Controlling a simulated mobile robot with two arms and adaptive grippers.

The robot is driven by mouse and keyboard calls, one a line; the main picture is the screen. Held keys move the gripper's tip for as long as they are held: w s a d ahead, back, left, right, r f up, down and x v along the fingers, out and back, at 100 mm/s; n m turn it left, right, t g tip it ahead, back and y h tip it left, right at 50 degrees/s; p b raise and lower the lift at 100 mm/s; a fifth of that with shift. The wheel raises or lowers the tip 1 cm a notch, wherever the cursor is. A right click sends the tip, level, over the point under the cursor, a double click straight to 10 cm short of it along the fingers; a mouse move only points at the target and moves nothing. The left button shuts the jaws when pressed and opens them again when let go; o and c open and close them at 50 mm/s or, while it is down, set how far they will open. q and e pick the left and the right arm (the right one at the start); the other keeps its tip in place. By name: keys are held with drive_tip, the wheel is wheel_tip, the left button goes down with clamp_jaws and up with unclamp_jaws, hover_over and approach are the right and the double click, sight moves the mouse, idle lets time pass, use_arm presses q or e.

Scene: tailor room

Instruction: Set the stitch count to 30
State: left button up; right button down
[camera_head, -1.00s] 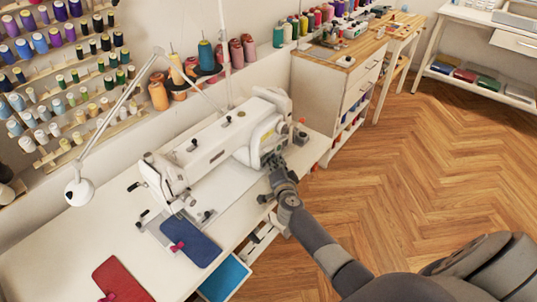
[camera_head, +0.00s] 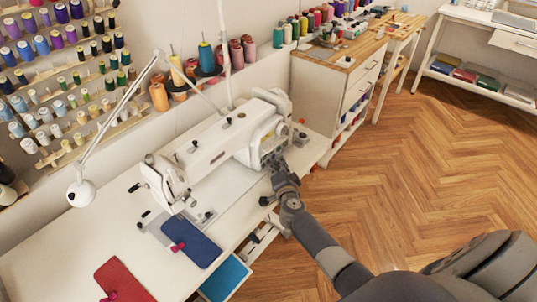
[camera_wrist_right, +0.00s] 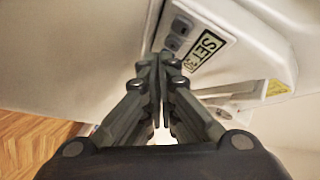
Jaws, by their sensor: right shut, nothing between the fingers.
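The white sewing machine (camera_head: 215,145) stands on the white table. My right gripper (camera_head: 276,160) is at the right end of the machine, by its control panel. In the right wrist view the gripper (camera_wrist_right: 160,62) is shut and empty, with its fingertips close to the panel. The panel has a display (camera_wrist_right: 208,45) that reads "SET" and a number that looks like 30, small and rotated. Two small grey buttons, an upper one (camera_wrist_right: 180,27) and a lower one (camera_wrist_right: 173,43), sit beside the display. I cannot tell whether the fingertips touch the panel. My left gripper is not in view.
A blue fabric piece (camera_head: 192,243) lies at the needle end, and a red one (camera_head: 122,280) lies at the table's front left. A white lamp (camera_head: 81,192) stands over the table. A wooden-topped cabinet (camera_head: 335,85) stands to the right. The wooden floor (camera_head: 430,160) is clear.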

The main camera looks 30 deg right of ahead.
drive_tip(key=shift+s+d, duration=0.1)
drive_tip(key=shift+s, duration=0.05)
drive_tip(key=s, duration=0.1)
drive_tip(key=s+d+p, duration=0.1)
drive_tip(key=s+p, duration=0.1)
drive_tip(key=s, duration=0.1)
drive_tip(key=shift+d+r, duration=0.1)
drive_tip(key=shift+d, duration=0.15)
drive_tip(key=shift+s+d, duration=0.35)
drive_tip(key=shift+s, duration=0.35)
